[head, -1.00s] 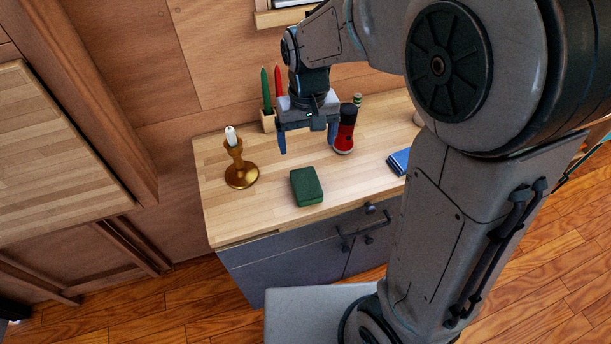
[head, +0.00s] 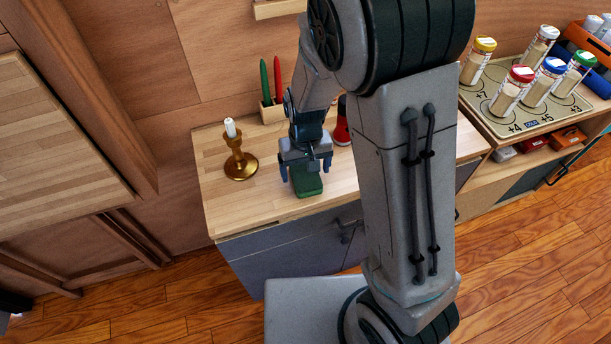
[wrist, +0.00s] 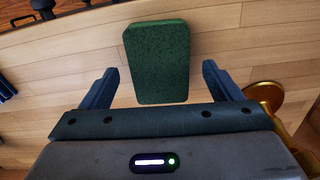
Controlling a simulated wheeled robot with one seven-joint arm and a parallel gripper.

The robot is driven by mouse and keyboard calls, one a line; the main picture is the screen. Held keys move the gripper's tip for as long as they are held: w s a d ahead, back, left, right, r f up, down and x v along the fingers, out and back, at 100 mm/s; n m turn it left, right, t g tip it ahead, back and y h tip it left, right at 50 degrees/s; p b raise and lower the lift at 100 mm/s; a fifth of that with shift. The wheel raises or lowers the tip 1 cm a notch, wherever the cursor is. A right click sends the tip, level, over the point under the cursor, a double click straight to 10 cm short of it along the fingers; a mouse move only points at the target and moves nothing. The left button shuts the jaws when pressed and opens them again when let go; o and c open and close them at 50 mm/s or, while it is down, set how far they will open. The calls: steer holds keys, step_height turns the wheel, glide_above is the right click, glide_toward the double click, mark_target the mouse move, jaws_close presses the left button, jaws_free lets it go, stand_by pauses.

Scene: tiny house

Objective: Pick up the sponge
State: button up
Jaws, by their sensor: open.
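The green sponge (head: 308,184) lies flat on the wooden counter, near its front edge. In the wrist view the sponge (wrist: 158,62) is a dark green block with rounded corners, ahead of the fingers and roughly between them. My gripper (head: 306,171) is just above and behind the sponge in the head view, partly covering it. In the wrist view my gripper (wrist: 163,82) is open, with one blue finger to each side and nothing held. I cannot tell the exact height of the fingertips above the sponge.
A brass candlestick (head: 240,165) with a white candle stands left of the sponge. A holder (head: 271,112) with green and red candles stands behind. A red and black object (head: 342,128) is partly hidden by my arm. A spice-jar board (head: 528,95) is at right.

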mark_target(306, 174)
steer(key=shift+f, duration=0.5)
steer(key=c, duration=1.1)
steer(key=shift+o, duration=0.2)
step_height(306, 174, up, 10)
steer(key=shift+o, duration=0.2)
steer(key=shift+d, duration=0.1)
